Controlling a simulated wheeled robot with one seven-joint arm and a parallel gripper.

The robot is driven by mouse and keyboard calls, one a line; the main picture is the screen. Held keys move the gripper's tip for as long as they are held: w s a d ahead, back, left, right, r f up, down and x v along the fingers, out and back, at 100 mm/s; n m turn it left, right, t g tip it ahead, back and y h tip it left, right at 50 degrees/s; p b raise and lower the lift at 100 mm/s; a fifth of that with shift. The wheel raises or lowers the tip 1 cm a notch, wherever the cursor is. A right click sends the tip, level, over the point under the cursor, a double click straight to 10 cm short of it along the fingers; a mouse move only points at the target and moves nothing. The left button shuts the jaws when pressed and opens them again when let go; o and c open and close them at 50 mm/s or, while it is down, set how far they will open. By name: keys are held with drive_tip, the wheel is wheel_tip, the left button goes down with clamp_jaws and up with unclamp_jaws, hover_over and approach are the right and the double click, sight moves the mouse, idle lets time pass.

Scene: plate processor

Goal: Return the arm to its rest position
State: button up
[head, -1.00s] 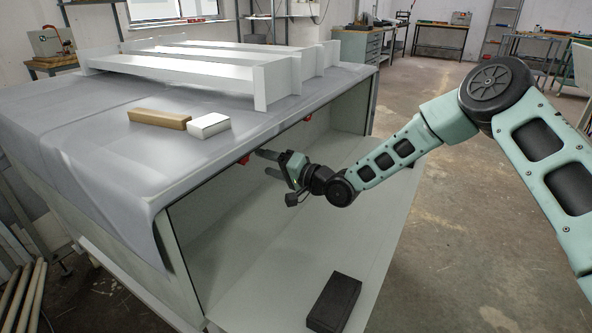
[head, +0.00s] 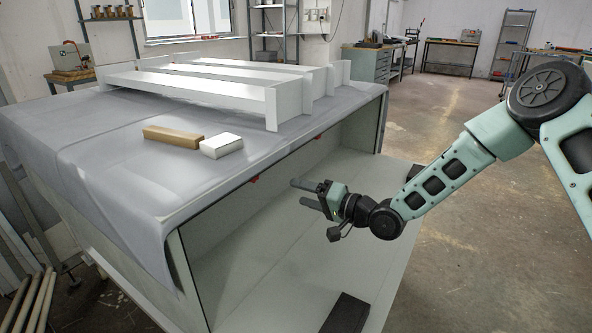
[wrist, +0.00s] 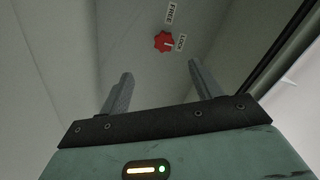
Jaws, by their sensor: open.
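My gripper (head: 304,194) is open and empty at the front opening of the large grey machine, just below its cloth-covered top. In the wrist view my two fingers (wrist: 160,88) stand wide apart with nothing between them. Beyond the fingertips a red knob (wrist: 163,41) sits on a pale panel, beside labels reading FREE and LOCK. The fingers are apart from the knob. My arm reaches in from the right of the head view.
The machine's grey covered top (head: 90,165) holds a brown block (head: 172,137), a white box (head: 221,146) and a white frame (head: 200,88). A dark block (head: 345,314) lies on the pale lower ledge (head: 270,300). Open floor (head: 470,200) lies to the right.

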drive_tip(key=s+a+n+g+h, duration=0.3)
drive_tip(key=s+a+n+h, duration=0.1)
drive_tip(key=s, duration=0.3)
drive_tip(key=s+d+r+n+g+h, duration=0.2)
drive_tip(key=s+d+h, duration=0.1)
drive_tip(key=s, duration=0.8)
drive_tip(key=s+d+r+n+g+h, duration=0.2)
drive_tip(key=s+d+g+h, duration=0.1)
drive_tip(key=s, duration=0.7)
drive_tip(key=s+d+r+n+g+h, duration=0.2)
drive_tip(key=s+d+r+h, duration=0.15)
drive_tip(key=s, duration=0.75)
wheel_tip(320, 180, up, 20)
drive_tip(key=p, duration=2.1)
drive_tip(key=shift+s+d, duration=0.2)
